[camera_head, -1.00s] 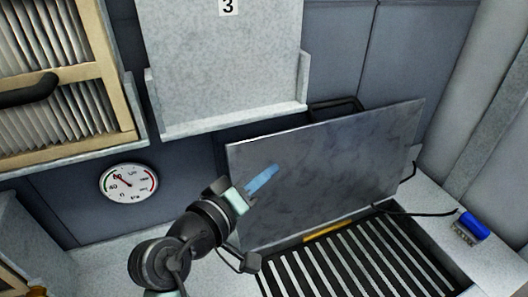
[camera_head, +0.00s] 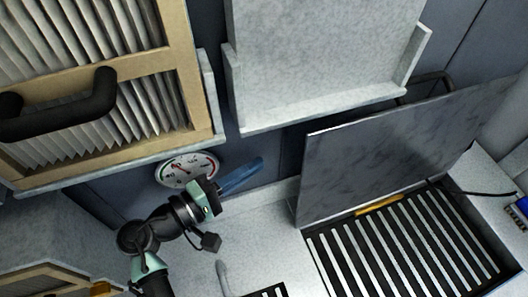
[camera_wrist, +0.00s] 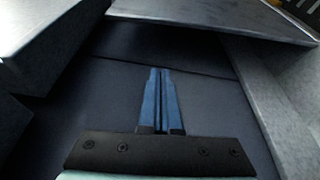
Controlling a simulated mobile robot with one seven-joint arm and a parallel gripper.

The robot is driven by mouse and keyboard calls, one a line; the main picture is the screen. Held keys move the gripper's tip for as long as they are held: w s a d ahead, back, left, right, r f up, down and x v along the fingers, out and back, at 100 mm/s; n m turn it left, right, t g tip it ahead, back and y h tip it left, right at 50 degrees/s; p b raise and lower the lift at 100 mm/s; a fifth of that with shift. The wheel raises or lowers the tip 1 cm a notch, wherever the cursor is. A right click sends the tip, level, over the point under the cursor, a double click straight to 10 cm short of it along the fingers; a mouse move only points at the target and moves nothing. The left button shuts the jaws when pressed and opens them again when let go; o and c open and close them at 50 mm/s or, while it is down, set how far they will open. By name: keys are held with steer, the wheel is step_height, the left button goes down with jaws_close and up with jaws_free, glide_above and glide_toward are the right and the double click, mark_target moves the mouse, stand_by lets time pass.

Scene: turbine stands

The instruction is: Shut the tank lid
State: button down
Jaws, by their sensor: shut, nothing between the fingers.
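The tank lid (camera_head: 400,150) is a grey mottled panel standing raised and tilted at the back edge of the tank. The tank opening (camera_head: 410,245) below it is dark with pale slats, and a yellow strip (camera_head: 380,205) lies near the hinge side. My gripper (camera_head: 258,166) is to the left of the lid, apart from it, in front of the dark wall near the gauge. Its blue fingers are together and empty, as the wrist view (camera_wrist: 162,75) also shows. A grey panel edge, probably the lid, shows at the top of the wrist view.
A round gauge (camera_head: 186,169) is on the wall behind my gripper. A pleated filter with a black handle (camera_head: 60,105) is at upper left. A grey shelf-like holder (camera_head: 325,60) hangs above. A blue brush-like item (camera_head: 520,208) lies at the right edge.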

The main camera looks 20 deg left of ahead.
steer(key=w+d+p, duration=0.4)
steer(key=d+p, duration=0.1)
steer(key=d, duration=0.2)
steer(key=shift+d, duration=0.25)
stand_by(0.4)
